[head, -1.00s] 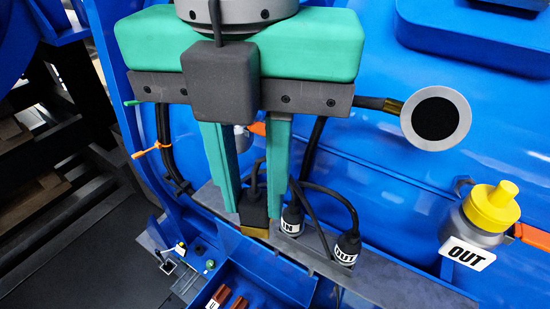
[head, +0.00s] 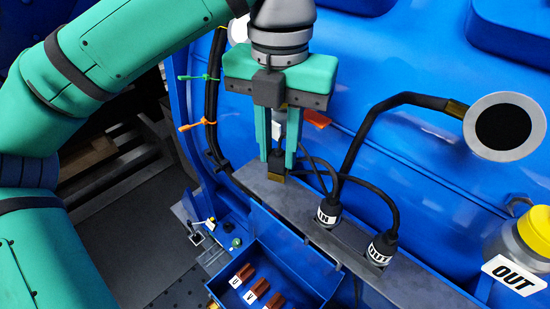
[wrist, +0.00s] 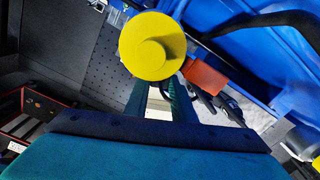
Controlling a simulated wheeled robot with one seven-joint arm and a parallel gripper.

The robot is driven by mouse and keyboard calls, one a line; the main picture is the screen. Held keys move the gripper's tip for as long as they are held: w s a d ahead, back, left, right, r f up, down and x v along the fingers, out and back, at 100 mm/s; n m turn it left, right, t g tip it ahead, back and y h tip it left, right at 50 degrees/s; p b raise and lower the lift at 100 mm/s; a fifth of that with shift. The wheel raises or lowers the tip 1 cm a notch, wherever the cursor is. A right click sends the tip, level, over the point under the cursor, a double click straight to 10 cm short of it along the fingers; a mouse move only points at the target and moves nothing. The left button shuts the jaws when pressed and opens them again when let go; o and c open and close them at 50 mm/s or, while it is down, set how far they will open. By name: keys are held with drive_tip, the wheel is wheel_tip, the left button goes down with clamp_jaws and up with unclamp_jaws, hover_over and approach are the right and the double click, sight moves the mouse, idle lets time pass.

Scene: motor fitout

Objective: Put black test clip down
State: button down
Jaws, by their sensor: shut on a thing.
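My gripper (head: 278,158) is shut on the black test clip (head: 278,168), a dark body with a brass-coloured tip pointing down. The clip is upright over the grey ledge (head: 262,184), left of and behind the IN connector (head: 326,211). I cannot tell whether its tip touches the ledge. A black cable runs by the clip towards the connectors. In the wrist view a yellow cap (wrist: 153,46) covers much of the fingers, and the clip cannot be made out.
The OUT connector (head: 380,248) stands right of IN on the ledge. A blue tray (head: 318,274) with several brown labelled terminals lies below in front. A yellow-capped port with an OUT tag (head: 515,274) is at far right. A black cable arches to a round grey disc (head: 505,127).

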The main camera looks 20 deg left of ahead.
sight(276, 151)
drive_tip(key=shift+w+a+f, duration=0.1)
drive_tip(key=shift+w+f, duration=0.05)
drive_tip(key=shift+f, duration=0.85)
drive_tip(key=shift+w+a+f, duration=0.1)
drive_tip(key=shift+f, duration=0.9)
drive_tip(key=shift+f, duration=0.15)
drive_tip(key=c, duration=1.5)
unclamp_jaws()
drive_tip(key=shift+w, duration=0.2)
drive_tip(key=shift+s+a, duration=0.1)
drive_tip(key=shift+a, duration=0.05)
wheel_tip(276, 151, up, 12)
drive_tip(key=shift+s+r, duration=0.1)
drive_tip(key=shift+r, duration=0.1)
